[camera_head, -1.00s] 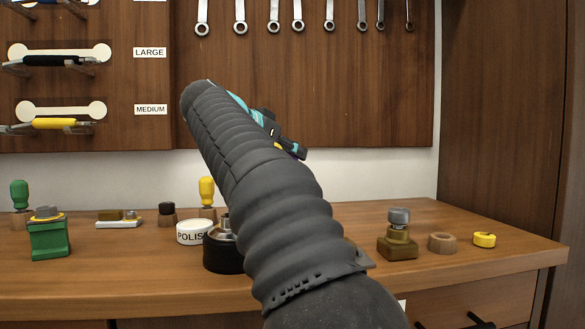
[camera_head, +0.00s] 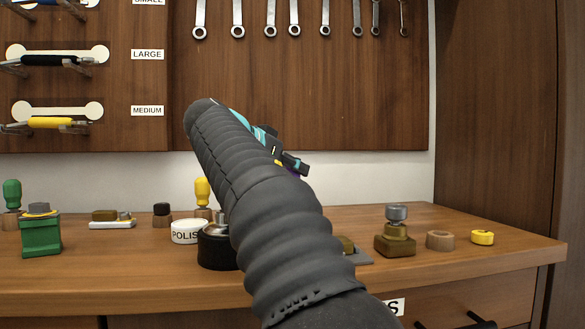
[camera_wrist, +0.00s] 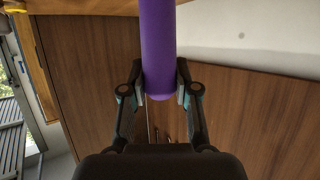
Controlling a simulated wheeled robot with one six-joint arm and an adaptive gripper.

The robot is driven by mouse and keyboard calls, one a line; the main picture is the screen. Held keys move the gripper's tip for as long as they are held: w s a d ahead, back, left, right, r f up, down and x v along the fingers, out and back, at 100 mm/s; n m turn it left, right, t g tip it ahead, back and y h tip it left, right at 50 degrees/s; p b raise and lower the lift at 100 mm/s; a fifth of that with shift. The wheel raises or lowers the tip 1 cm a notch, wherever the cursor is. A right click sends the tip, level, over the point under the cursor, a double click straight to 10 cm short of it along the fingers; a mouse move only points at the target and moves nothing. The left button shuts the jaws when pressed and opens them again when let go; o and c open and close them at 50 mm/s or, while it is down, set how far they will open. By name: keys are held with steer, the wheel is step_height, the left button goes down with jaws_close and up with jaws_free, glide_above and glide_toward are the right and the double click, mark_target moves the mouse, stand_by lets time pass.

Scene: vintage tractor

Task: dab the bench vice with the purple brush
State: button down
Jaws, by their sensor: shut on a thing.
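My gripper (camera_wrist: 159,98) is shut on the purple brush (camera_wrist: 157,45); in the wrist view its smooth purple handle runs up out of the picture between the two fingers, and the bristles are out of view. In the head view my arm hides most of the gripper (camera_head: 285,155), which is raised above the bench in front of the wooden panel. Only a sliver of purple shows there. No bench vice shows clearly; a grey plate (camera_head: 359,258) with a brownish part is half hidden behind my arm, and I cannot tell whether it is the vice.
On the wooden bench (camera_head: 480,265) stand a green container (camera_head: 41,237), a white polish tin (camera_head: 187,232), a black round pot (camera_head: 214,252), a brass-coloured bottle (camera_head: 395,243), a wooden ring (camera_head: 440,240) and a yellow piece (camera_head: 483,237). Spanners (camera_head: 294,20) hang on the panel.

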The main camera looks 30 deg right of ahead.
steer(key=shift+f+b, duration=0.5)
steer(key=shift+f, duration=0.05)
stand_by(1.7)
steer(key=shift+r, duration=0.1)
step_height(320, 180, up, 7)
steer(key=p, duration=0.6)
steer(key=shift+p, duration=0.3)
stand_by(0.7)
